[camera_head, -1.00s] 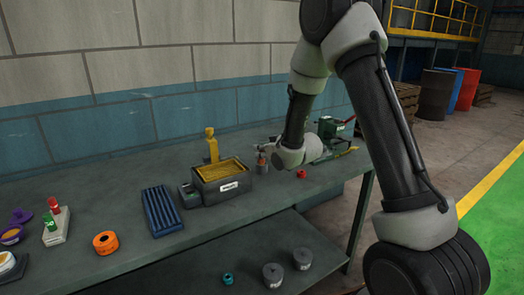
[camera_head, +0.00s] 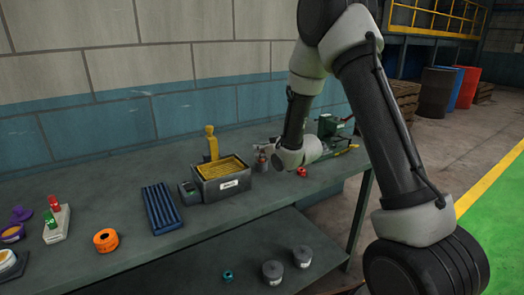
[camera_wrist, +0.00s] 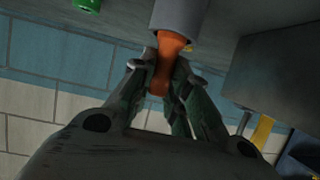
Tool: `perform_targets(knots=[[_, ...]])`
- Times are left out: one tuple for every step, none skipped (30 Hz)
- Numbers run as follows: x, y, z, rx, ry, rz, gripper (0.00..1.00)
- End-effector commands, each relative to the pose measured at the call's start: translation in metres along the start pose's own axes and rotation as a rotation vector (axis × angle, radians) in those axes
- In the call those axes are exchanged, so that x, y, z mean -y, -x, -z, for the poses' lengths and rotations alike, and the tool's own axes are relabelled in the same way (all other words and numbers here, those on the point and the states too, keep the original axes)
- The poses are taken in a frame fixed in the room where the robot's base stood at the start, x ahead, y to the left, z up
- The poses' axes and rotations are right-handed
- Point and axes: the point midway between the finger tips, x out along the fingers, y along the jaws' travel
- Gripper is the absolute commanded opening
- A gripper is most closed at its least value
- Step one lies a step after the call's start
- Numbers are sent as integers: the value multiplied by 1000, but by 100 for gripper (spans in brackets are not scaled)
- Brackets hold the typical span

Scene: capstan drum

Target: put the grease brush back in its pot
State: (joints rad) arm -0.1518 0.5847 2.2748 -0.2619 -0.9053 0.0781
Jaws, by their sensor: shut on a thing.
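The orange handle of the grease brush (camera_wrist: 162,68) is between the fingers of my gripper (camera_wrist: 160,62), which is shut on it. In the wrist view the far end of the handle meets the mouth of a grey cylindrical pot (camera_wrist: 181,17). No bristles show; I cannot tell how deep the brush sits. In the head view the small grey pot (camera_head: 262,165) stands on the bench, just right of the grey bin, with my gripper (camera_head: 265,147) at its top, partly hidden by my wrist.
The grey bin (camera_head: 232,187) with yellow contents stands close left of the pot, a yellow upright object (camera_head: 211,143) behind it. A red part (camera_head: 302,171) and a green machine (camera_head: 330,126) are to the right. The wall is close behind. The bench front is clear.

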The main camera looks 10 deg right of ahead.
Motion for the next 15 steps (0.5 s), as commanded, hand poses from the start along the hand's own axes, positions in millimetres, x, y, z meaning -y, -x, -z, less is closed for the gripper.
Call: perform_targets(knots=[[0,0,0,0,0,0,0],[0,0,0,0,0,0,0],[0,0,0,0,0,0,0],[0,0,0,0,0,0,0],[0,0,0,-1,0,0,0],[0,0,0,0,0,0,0],[0,0,0,0,0,0,0],[0,0,0,0,0,0,0],[0,0,0,0,0,0,0],[0,0,0,0,0,0,0],[0,0,0,0,0,0,0],[0,0,0,0,0,0,21],[0,0,0,0,0,0,26],[0,0,0,0,0,0,32],[0,0,0,0,0,0,39]])
